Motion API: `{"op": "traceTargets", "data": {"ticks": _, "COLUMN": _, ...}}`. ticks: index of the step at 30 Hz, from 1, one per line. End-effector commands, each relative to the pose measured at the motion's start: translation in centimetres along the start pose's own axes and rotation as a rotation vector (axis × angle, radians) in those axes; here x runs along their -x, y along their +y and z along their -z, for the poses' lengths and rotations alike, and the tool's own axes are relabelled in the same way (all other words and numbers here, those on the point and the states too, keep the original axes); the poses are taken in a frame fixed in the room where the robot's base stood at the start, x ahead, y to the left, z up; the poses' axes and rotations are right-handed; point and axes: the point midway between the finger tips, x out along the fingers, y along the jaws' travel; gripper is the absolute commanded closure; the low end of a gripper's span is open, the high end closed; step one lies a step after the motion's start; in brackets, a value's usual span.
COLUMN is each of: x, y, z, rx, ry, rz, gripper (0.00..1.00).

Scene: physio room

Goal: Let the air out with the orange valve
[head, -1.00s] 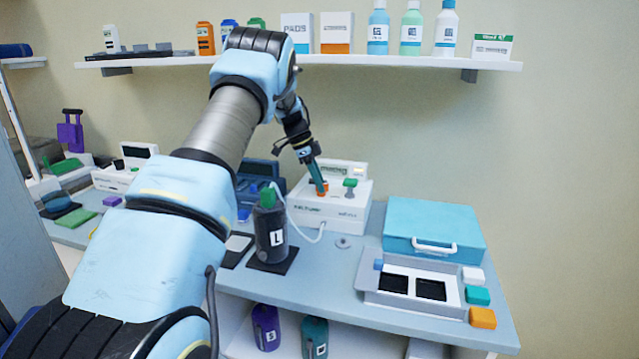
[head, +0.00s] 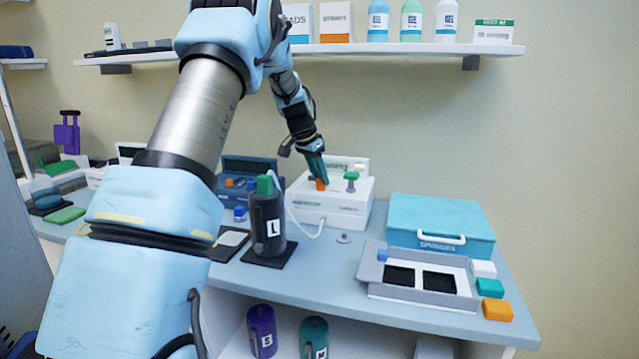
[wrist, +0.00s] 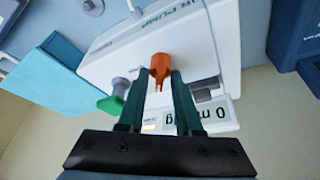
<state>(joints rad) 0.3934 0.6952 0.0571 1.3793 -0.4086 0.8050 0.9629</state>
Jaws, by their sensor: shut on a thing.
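The white air pump unit (head: 335,208) stands at the back of the bench, and a pale hose runs from it to the dark cuff marked L (head: 267,228). The orange valve (wrist: 160,66) is on the pump's top, between my fingertips in the wrist view. My gripper (head: 319,178) points down and is shut on the orange valve, which shows just below the fingers in the head view. A green knob (head: 351,177) is on the pump to the right of the valve. The pump's display (wrist: 208,115) shows 0 in the wrist view, its unit partly hidden by a finger.
A teal case (head: 440,225) and a grey tray (head: 376,272) with two black pads stand to the right. Several coloured blocks (head: 490,288) sit beside the tray. A shelf (head: 400,50) with bottles and boxes hangs above the bench.

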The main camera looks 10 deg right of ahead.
Motion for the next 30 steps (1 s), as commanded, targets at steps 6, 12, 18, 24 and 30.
{"op": "traceTargets", "data": {"ticks": 6, "x": 0.04, "y": 0.19, "z": 0.05, "rx": 0.182, "ry": -0.001, "rz": 0.078, "gripper": 1.0}}
{"op": "traceTargets", "data": {"ticks": 12, "x": 0.09, "y": 0.28, "z": 0.12, "rx": 0.332, "ry": -0.001, "rz": 0.139, "gripper": 1.0}}
{"op": "traceTargets", "data": {"ticks": 18, "x": 0.07, "y": 0.34, "z": 0.13, "rx": 0.444, "ry": -0.001, "rz": 0.185, "gripper": 1.0}}
{"op": "traceTargets", "data": {"ticks": 24, "x": 0.03, "y": 0.33, "z": 0.1, "rx": 0.512, "ry": -0.002, "rz": 0.212, "gripper": 1.0}}
{"op": "traceTargets", "data": {"ticks": 30, "x": 0.0, "y": 0.34, "z": 0.09, "rx": 0.539, "ry": -0.002, "rz": 0.223, "gripper": 1.0}}
